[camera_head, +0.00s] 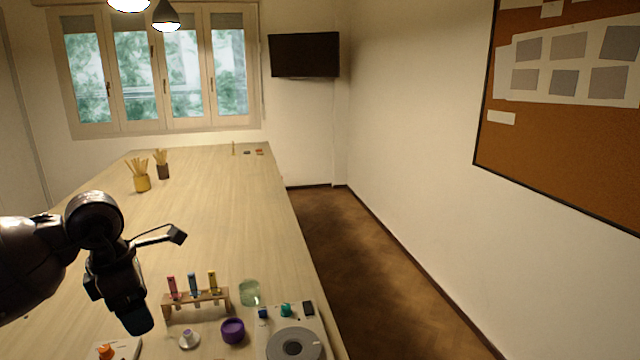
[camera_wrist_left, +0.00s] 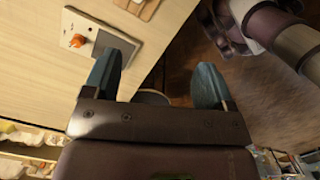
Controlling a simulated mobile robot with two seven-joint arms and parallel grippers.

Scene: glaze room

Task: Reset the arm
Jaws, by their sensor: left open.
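My left arm comes in from the left in the head view. Its gripper (camera_head: 137,318) points down over the table, left of the tube rack. In the left wrist view my left gripper (camera_wrist_left: 158,82) has its two blue-grey fingers well apart, with nothing between them. In that view the left finger overlaps the edge of the white panel with an orange knob (camera_wrist_left: 78,41), and the right finger is over the dark floor. My right gripper is not clearly seen in either view.
On the long table (camera_head: 215,190), a wooden rack (camera_head: 197,303) holds red, blue and yellow tubes. Near it are a purple pot (camera_head: 232,330), a greenish glass jar (camera_head: 250,292) and a white device (camera_head: 312,322). Two stick holders (camera_head: 142,183) stand farther back. Floor (camera_head: 370,260) lies right of the table.

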